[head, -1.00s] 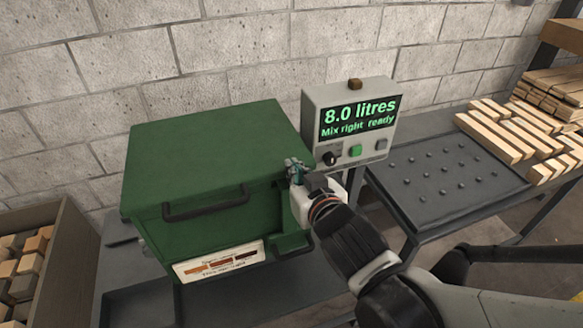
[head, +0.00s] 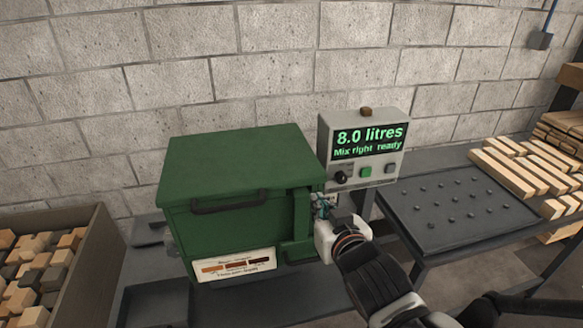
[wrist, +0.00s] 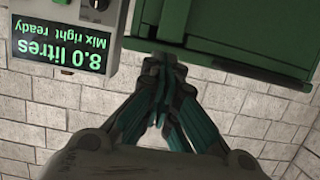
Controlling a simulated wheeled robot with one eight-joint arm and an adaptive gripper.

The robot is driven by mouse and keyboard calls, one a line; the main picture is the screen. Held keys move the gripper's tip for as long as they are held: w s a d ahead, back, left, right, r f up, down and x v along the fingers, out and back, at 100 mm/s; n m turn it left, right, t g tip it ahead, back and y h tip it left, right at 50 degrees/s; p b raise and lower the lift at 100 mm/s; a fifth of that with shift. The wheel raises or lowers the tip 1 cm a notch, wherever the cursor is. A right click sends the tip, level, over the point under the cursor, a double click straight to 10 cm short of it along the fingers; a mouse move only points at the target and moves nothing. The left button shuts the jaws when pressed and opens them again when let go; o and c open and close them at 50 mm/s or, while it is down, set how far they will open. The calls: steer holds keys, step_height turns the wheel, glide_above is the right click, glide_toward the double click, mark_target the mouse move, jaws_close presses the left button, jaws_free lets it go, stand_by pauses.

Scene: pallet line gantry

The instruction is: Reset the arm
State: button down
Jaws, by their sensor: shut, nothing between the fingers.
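My gripper (head: 322,207) is at the right front edge of a green lidded box (head: 240,170), just below and left of a grey display unit. In the wrist view my gripper (wrist: 165,122) has its teal fingers drawn together with nothing between them. The green box (wrist: 235,30) fills the top of that view, just beyond the fingertips. Whether the fingers touch the box is unclear. My arm runs from the gripper down to the lower right of the head view.
The display unit (head: 352,185) reads "8.0 litres, Mix right ready" and has a knob and buttons. A bin of wood blocks (head: 95,225) stands at left. A dark studded table (head: 450,205) and wood strips (head: 515,170) are at right. A block wall (head: 250,60) stands behind.

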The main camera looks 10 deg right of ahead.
steer(key=s+d+g, duration=0.2)
steer(key=s+g, duration=0.5)
steer(key=s, duration=0.2)
steer(key=shift+s+d+f+g, duration=0.2)
steer(key=shift+f+g, duration=0.1)
stand_by(1.6)
